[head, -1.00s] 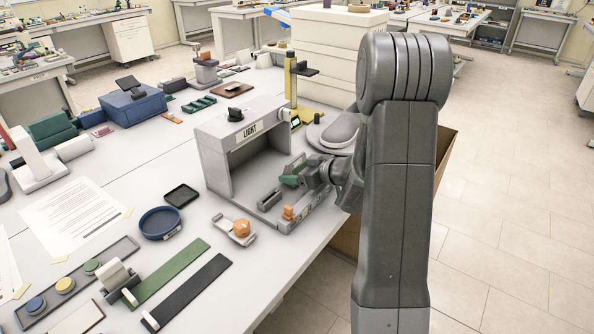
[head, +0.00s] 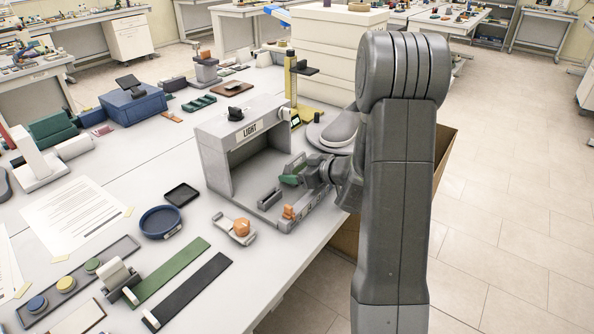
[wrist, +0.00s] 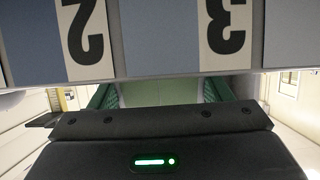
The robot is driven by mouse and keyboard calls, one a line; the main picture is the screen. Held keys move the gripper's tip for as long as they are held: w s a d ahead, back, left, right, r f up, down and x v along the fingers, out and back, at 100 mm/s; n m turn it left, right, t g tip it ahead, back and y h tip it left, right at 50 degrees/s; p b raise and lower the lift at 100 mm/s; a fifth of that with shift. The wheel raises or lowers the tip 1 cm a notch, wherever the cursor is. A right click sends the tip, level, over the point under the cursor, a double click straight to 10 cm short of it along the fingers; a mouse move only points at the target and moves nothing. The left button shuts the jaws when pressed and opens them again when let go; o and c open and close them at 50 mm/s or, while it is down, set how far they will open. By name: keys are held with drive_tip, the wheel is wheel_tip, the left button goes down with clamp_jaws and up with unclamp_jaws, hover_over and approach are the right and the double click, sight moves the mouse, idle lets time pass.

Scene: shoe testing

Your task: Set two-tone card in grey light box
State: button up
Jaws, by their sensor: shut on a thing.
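The grey light box (head: 213,163), marked LIGHT, stands on the bench with its open side facing right and toward the front. My gripper (head: 297,172) is at this open side, above the front ledge. Its green fingers show at both sides in the wrist view (wrist: 160,95). They are shut on a flat pale piece in two shades, which looks like the two-tone card (wrist: 150,93). Most of the card is hidden by the gripper and by a blue and white strip numbered 2 and 3 (wrist: 190,40). I cannot tell whether the card touches the box.
An orange piece (head: 289,211) sits at the ledge's front end. A blue round dish (head: 160,222) and a black tray (head: 182,194) lie to the left. A grey rounded device (head: 340,132) stands behind my gripper.

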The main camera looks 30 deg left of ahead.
drive_tip(key=shift+f+b, duration=0.3)
drive_tip(key=shift+f, duration=0.15)
drive_tip(key=shift+r, duration=0.15)
drive_tip(key=shift+r+p, duration=0.4)
drive_tip(key=shift+p, duration=0.25)
